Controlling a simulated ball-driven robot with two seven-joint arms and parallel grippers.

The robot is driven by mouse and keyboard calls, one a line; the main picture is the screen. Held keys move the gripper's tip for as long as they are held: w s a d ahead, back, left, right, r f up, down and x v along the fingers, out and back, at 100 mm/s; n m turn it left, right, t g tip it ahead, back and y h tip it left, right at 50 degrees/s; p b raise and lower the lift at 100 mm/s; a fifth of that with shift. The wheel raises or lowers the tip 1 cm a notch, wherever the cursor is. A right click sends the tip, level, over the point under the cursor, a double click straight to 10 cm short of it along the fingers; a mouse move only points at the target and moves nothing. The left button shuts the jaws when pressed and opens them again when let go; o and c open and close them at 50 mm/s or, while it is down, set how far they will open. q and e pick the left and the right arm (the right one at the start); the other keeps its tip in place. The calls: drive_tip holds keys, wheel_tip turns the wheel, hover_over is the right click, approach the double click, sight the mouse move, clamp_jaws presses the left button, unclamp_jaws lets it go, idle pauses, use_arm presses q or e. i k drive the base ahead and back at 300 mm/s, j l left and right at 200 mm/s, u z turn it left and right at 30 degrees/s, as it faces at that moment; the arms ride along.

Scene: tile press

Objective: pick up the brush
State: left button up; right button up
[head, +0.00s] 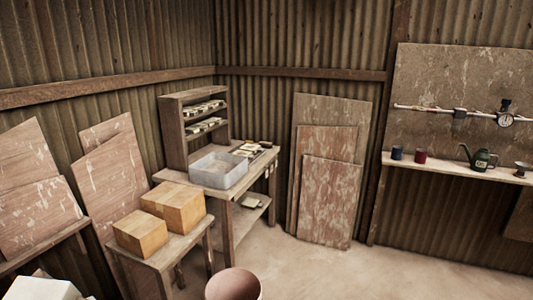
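I cannot make out a brush for certain. Small flat items (246,151) lie on the wooden workbench (226,193) against the back corner, right of a grey open basin (218,172). A small dark reddish-brown item (266,144) lies at the bench's far right end, too small to identify. Neither of my grippers shows in the head view.
Two cardboard boxes (178,205) sit on a low table in front of the bench. A round reddish bucket (233,285) stands at the bottom edge. Boards (329,200) lean on the wall. A shelf (450,166) at right holds cans. Floor at right is clear.

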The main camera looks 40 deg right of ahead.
sight(266, 145)
drive_tip(key=i+l, duration=0.15)
drive_tip(key=l, duration=0.3)
drive_tip(key=i+l+z, duration=0.1)
drive_tip(key=l, duration=0.3)
drive_tip(key=i+l, duration=0.15)
drive_tip(key=l, duration=0.3)
drive_tip(key=i+l+z, duration=0.1)
drive_tip(key=l, duration=0.3)
drive_tip(key=i+l, duration=0.2)
drive_tip(key=l, duration=0.2)
drive_tip(key=i+l+z, duration=0.1)
drive_tip(key=l, duration=0.35)
drive_tip(key=i+l, duration=0.25)
drive_tip(key=l, duration=0.15)
drive_tip(key=i+l+z, duration=0.1)
drive_tip(key=l, duration=0.3)
